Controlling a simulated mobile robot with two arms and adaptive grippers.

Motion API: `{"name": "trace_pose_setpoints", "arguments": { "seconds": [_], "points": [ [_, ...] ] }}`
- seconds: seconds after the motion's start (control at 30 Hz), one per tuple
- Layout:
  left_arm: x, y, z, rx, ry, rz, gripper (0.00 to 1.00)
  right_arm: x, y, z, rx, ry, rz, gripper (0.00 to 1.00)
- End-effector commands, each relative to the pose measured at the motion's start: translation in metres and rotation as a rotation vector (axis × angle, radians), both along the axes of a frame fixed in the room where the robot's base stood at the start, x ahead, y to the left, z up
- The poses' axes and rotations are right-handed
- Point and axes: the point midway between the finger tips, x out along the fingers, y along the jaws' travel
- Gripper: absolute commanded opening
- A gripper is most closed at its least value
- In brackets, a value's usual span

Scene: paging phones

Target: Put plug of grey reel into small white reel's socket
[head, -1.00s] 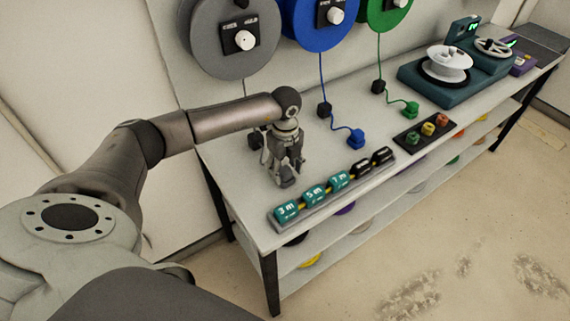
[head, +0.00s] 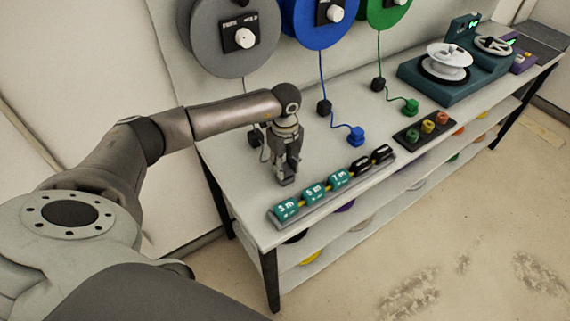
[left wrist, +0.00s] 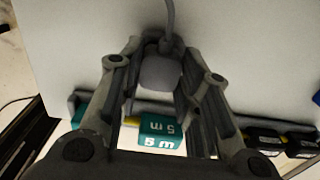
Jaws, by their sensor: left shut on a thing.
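The grey reel (head: 204,37) hangs on the wall panel at upper left, with a dark plate and white knob. My left gripper (head: 287,173) is low over the bench below it, shut on the grey plug. In the left wrist view the grey plug (left wrist: 160,72) sits between the fingers (left wrist: 158,88), with its cable running up and away. The small white reel (head: 449,57) stands on a teal machine (head: 428,88) at the bench's far right. Its socket cannot be made out. My right gripper is not in view.
A blue plug (head: 356,136) and a green plug (head: 410,107) lie on cables on the bench. A rail of length-marked blocks (head: 313,194) lies along the front edge, near my left gripper. A dark button tray (head: 421,132) stands between it and the machine.

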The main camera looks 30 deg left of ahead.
Motion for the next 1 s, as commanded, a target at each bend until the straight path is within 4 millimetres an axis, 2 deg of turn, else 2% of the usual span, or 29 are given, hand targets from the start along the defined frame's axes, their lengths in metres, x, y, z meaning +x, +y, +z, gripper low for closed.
{"name": "trace_pose_setpoints", "arguments": {
  "seconds": [0.03,0.1,1.0],
  "points": [
    [0.001,0.0,0.01,0.0,-0.003,0.001,0.15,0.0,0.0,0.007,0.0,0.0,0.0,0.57],
    [0.001,0.0,0.015,0.0,-0.003,0.001,0.15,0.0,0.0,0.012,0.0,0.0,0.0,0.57],
    [0.001,0.0,0.087,0.0,-0.003,0.001,0.15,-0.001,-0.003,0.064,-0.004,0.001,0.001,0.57]
  ]
}}
